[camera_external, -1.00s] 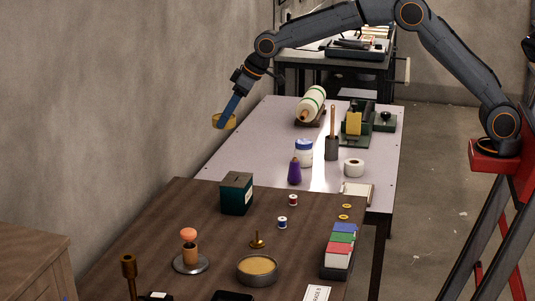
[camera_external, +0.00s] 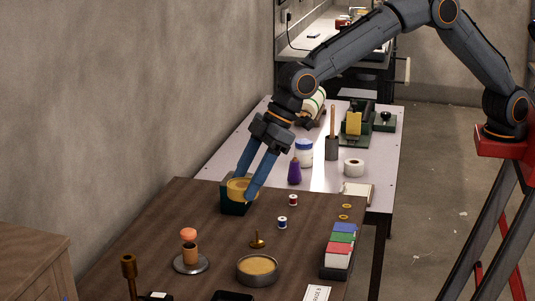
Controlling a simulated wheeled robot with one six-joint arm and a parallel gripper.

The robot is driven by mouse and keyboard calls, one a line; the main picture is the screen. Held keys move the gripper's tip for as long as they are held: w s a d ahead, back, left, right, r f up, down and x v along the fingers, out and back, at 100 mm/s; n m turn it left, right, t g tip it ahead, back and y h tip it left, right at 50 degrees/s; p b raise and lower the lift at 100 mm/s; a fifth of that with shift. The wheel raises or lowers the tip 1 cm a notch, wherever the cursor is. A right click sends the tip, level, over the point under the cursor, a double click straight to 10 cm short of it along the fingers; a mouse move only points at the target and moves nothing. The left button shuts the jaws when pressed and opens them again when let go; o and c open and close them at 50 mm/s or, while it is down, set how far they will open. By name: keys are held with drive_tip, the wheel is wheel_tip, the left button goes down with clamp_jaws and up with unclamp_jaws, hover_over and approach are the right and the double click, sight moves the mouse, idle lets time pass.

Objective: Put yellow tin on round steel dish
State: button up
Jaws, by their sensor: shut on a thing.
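My gripper (camera_external: 243,190) is shut on the yellow tin (camera_external: 238,187), a low round tin held between its two blue fingers. The tin appears in front of or above the dark green box (camera_external: 235,208) at the far left of the brown table; I cannot tell whether they touch. A round grey steel dish (camera_external: 257,281) with a tan surface inside stands near the front of the table, nearer the camera and apart from my gripper. A flatter round steel plate (camera_external: 203,266) to its left bears a brown holder with an orange top (camera_external: 188,234).
A small brass piece (camera_external: 257,240) stands behind the dish. Two thread spools (camera_external: 282,223) are farther back. A box of coloured cards (camera_external: 340,252) is at right and a brass stand (camera_external: 129,270) at left. Mid-table is fairly clear.

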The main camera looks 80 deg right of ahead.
hover_over(252, 267)
drive_tip(key=s+d, duration=0.2)
drive_tip(key=shift+n, duration=0.4)
wheel_tip(252, 267, down, 11)
drive_tip(key=shift+w+a+r+p, duration=0.1)
drive_tip(key=shift+a+r+p, duration=0.1)
drive_tip(key=shift+p, duration=1)
drive_tip(key=shift+f+p, duration=0.6)
drive_tip(key=shift+f, duration=1.55)
drive_tip(key=shift+f, duration=0.15)
drive_tip(key=o, duration=1.3)
drive_tip(key=shift+r, duration=0.2)
drive_tip(key=b+v, duration=0.1)
drive_tip(key=v, duration=0.7)
drive_tip(key=b+v, duration=0.1)
drive_tip(key=v, duration=0.3)
drive_tip(key=shift+w+d+f+b, duration=0.1)
drive_tip(key=shift+w+d+b, duration=0.1)
drive_tip(key=shift+d+b, duration=0.1)
